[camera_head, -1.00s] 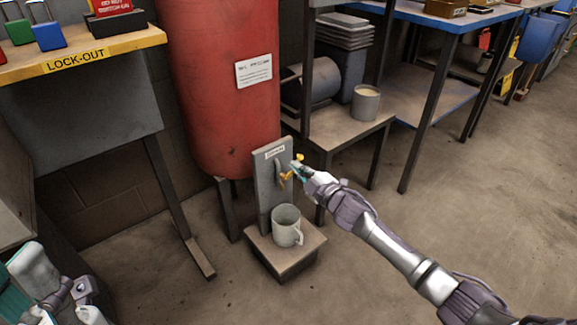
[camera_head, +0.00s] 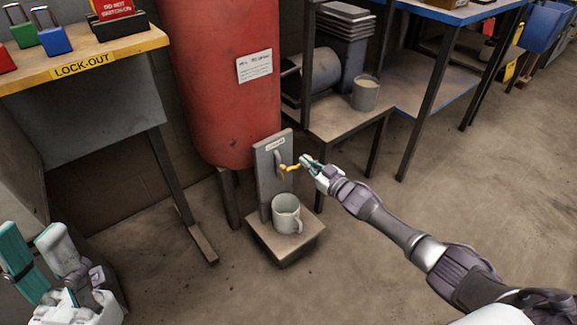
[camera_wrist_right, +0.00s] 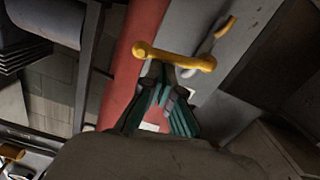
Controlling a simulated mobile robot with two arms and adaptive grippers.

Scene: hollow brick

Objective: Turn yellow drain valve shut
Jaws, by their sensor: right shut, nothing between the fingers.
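The yellow drain valve handle (camera_head: 292,167) is on a grey upright plate (camera_head: 270,170) in front of the red tank. In the right wrist view the handle (camera_wrist_right: 175,57) is a bar with rounded ends, lying across just beyond my fingertips. My right gripper (camera_head: 305,163) is at the right end of the handle. Its teal fingers (camera_wrist_right: 160,75) are shut with nothing between them; whether the tips touch the bar I cannot tell. My left gripper (camera_head: 40,255) is at the lower left, far from the valve, its fingers apart and empty.
A grey mug (camera_head: 286,214) stands on a low block (camera_head: 262,238) below the valve. The red tank (camera_head: 222,80) is behind. A lock-out bench (camera_head: 125,50) is left, and a shelf with a cup (camera_head: 366,93) is right. The floor at right is clear.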

